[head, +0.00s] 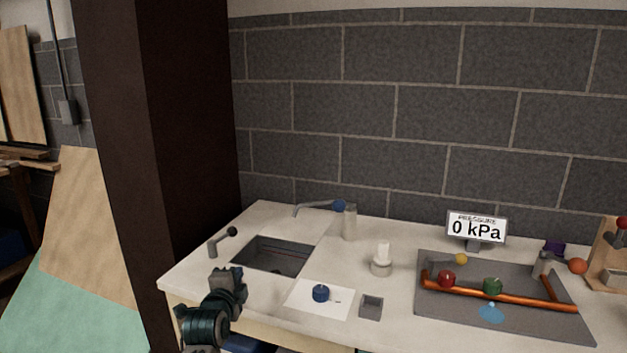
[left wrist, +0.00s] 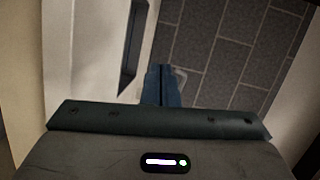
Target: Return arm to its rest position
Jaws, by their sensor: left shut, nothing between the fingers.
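My left arm comes in at the lower left of the head view, with its left gripper (head: 226,277) in front of the counter's front left part, near the sink (head: 272,257). In the left wrist view the left gripper's blue fingers (left wrist: 161,82) are together, with nothing between them. The wrist view looks past them to a grey tiled surface and a pale edge. The gripper is apart from the objects on the counter. My right gripper shows in neither view.
A display (head: 476,228) reads 0 kPa. A dark post (head: 185,150) stands left.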

